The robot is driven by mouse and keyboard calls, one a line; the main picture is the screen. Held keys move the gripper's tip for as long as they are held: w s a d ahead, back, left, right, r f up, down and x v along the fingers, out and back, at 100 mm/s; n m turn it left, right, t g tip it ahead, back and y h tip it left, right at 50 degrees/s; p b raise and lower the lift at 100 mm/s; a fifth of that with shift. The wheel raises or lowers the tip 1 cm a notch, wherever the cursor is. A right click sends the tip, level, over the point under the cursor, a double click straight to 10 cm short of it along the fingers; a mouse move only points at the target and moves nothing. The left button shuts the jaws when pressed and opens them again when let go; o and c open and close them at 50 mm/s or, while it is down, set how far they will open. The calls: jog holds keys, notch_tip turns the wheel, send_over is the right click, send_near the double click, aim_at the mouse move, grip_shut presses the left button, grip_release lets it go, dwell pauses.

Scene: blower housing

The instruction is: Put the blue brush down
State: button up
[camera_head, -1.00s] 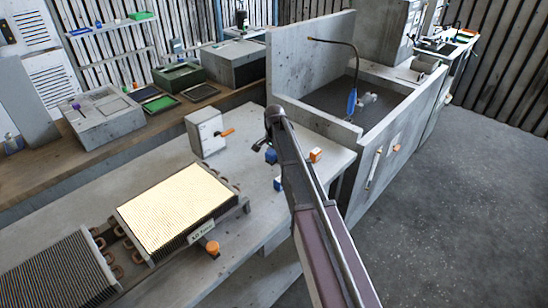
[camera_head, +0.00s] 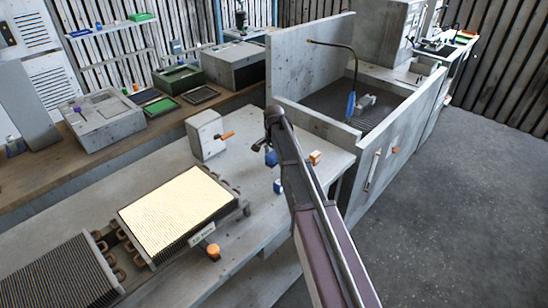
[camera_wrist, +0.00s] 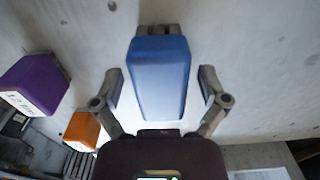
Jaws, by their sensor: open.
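The blue brush (camera_wrist: 160,78) fills the middle of the wrist view, with a dark grey end (camera_wrist: 160,31) at the top. My gripper (camera_wrist: 161,88) is open around it, with one finger on each side and a visible gap to both sides of the brush. In the head view, my arm reaches over the grey bench, and its end largely hides the gripper. A small blue thing (camera_head: 271,157) shows just beside the arm's end; I cannot tell for certain that it is the brush.
A purple labelled block (camera_wrist: 36,82) and an orange block (camera_wrist: 83,131) lie left of the brush. Another blue piece (camera_head: 278,186) and an orange piece (camera_head: 314,157) are on the bench (camera_head: 255,225). A grey box with an orange handle (camera_head: 206,135) stands nearby.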

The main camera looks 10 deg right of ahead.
aim_at(274, 153)
jog(key=shift+r+p, duration=5.1)
jog(key=shift+r, duration=0.3)
jog(key=s+n, duration=1)
jog(key=s, duration=1.9)
jog(key=shift+n, duration=0.4)
